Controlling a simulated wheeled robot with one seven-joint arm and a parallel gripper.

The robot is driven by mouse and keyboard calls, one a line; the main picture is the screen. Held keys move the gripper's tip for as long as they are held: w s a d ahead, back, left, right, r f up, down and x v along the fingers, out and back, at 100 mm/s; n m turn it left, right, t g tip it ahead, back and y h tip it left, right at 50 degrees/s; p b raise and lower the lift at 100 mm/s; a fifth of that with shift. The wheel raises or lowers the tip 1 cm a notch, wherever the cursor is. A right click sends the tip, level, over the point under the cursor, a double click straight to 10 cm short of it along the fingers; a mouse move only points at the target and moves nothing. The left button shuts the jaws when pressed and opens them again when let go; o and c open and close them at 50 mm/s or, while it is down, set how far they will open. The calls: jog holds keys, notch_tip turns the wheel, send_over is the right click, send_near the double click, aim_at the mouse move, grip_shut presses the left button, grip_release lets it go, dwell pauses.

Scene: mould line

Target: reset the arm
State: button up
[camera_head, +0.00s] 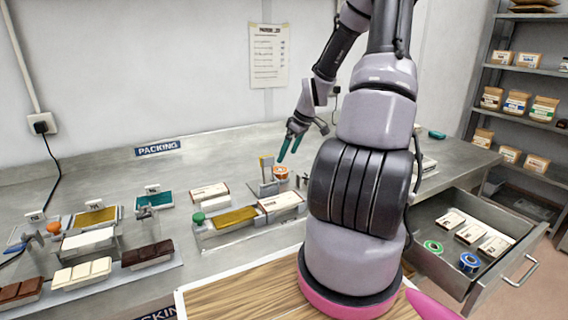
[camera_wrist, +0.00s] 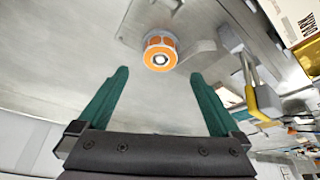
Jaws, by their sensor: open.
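My arm rises from the wooden board in the middle of the head view and reaches over the steel bench. My gripper (camera_head: 290,147) hangs above the back of the bench, with its green fingers pointing down. In the wrist view, my gripper (camera_wrist: 159,98) has its two green fingers wide apart and nothing between them. An orange and white roll (camera_wrist: 160,52) sits just beyond the fingertips. The same roll (camera_head: 281,172) shows below my gripper in the head view. My arm hides part of the bench to the right.
Chocolate moulds and bars fill the bench's left, including a dark bar (camera_head: 147,254). A filled mould (camera_head: 235,218) stands centre. An open drawer (camera_head: 429,262) at right holds boxes and rolls. Shelves (camera_head: 535,72) stand behind it. The bench's back left (camera_head: 90,175) is mostly clear.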

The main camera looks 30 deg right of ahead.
jog(key=s+a+r+m+h, duration=0.25)
jog(key=s+a+r, duration=0.25)
jog(key=r, duration=0.5)
jog(key=s+a+r+m+h, duration=0.1)
jog(key=s+a+r+m, duration=0.3)
jog(key=r, duration=0.6)
jog(key=s+a+r+m+t+y, duration=0.1)
jog(key=s+a+r+m, duration=0.1)
jog(key=s+a+r, duration=0.2)
jog(key=s+a+r+m+t+y, duration=0.2)
jog(key=s+a+r, duration=0.2)
jog(key=s, duration=0.7)
jog(key=shift+a+r, duration=0.2)
jog(key=shift+r, duration=0.7)
